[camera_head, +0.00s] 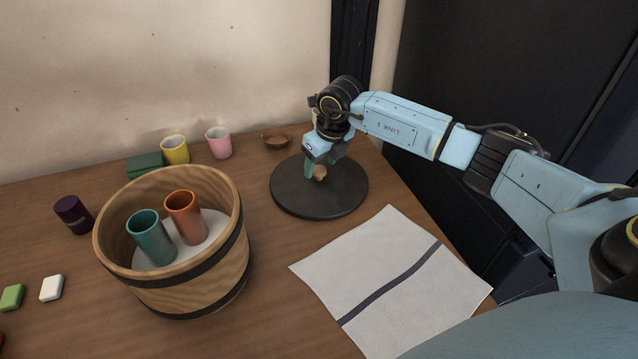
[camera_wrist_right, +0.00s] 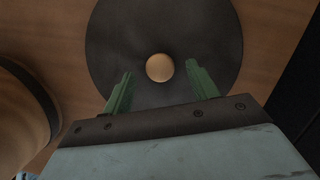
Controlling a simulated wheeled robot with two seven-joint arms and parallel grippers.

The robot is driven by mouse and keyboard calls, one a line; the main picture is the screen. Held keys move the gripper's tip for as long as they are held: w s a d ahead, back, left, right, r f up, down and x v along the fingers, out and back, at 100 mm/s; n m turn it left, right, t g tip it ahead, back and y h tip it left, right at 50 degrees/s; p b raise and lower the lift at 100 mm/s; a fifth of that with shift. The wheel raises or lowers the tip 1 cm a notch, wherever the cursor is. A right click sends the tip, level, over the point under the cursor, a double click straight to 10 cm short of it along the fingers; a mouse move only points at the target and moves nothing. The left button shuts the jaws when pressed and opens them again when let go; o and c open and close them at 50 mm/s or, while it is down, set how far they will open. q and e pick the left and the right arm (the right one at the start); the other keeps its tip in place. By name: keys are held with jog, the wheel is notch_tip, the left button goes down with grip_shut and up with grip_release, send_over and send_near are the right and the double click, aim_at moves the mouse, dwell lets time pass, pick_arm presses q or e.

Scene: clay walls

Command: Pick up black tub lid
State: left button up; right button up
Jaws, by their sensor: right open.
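The black tub lid (camera_head: 300,198) is a flat dark disc with a round wooden knob (camera_head: 320,173) at its middle. It lies on the table, right of the wooden tub. My right gripper (camera_head: 318,169) is over the lid, pointing down, with green fingers beside the knob. In the right wrist view the lid (camera_wrist_right: 215,30) fills the upper middle, and the knob (camera_wrist_right: 159,67) shows between and slightly beyond the open fingertips (camera_wrist_right: 160,72), with a gap on both sides. My left gripper is not in view.
The wooden tub (camera_head: 172,291) holds a teal cup (camera_head: 150,240) and an orange cup (camera_head: 186,217). A striped cloth (camera_head: 385,265) lies in front of the lid. A small brown bowl (camera_head: 276,139), a pink cup (camera_head: 218,143) and a yellow cup (camera_head: 175,150) stand behind.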

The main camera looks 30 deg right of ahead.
jog(key=shift+x, duration=1.05)
jog(key=c, duration=1.1)
jog(key=shift+r, duration=0.1)
jog(key=shift+c, duration=0.2)
